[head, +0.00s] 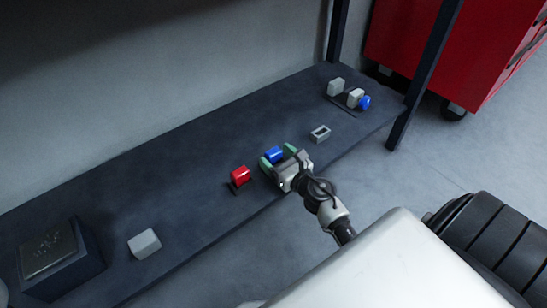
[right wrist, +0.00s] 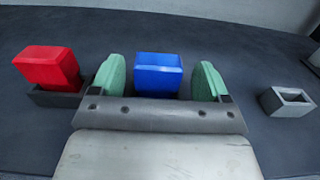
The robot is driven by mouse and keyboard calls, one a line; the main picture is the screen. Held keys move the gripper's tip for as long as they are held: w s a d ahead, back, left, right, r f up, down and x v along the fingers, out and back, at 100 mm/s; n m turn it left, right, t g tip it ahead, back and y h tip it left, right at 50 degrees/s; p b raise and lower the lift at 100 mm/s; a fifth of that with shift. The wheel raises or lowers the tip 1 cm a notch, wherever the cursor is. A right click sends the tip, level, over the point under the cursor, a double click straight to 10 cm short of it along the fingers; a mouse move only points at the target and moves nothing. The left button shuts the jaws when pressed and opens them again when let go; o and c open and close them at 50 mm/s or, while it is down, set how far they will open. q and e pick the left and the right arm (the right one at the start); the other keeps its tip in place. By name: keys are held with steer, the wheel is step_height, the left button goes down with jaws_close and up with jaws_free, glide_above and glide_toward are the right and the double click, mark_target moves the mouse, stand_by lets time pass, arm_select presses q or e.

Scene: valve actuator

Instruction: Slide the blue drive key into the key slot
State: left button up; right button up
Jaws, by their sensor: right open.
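The blue drive key (head: 273,154) is a blue block on the dark shelf. In the right wrist view the blue drive key (right wrist: 159,72) stands between the green fingertips, with a visible gap on each side. My right gripper (head: 278,158) is open around it and not closed on it. The key's lower part is hidden behind the gripper body. A grey hollow block with a rectangular opening, which looks like the key slot (head: 320,133), sits to the right; the slot (right wrist: 287,102) appears empty. My left gripper is not in view.
A red block (head: 240,174) stands in a dark holder (right wrist: 52,96) just left of the gripper. A white block (head: 145,243) and a dark box (head: 62,268) are at left. White pieces and a blue cylinder (head: 364,102) are at far right. Shelf between gripper and slot is clear.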

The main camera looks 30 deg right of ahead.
mark_target(275, 156)
steer(key=w, duration=0.3)
steer(key=shift+w+a, duration=0.1)
steer(key=shift+a, duration=0.15)
steer(key=shift+c, duration=0.2)
steer(key=c, duration=1.1)
steer(key=shift+r, duration=0.1)
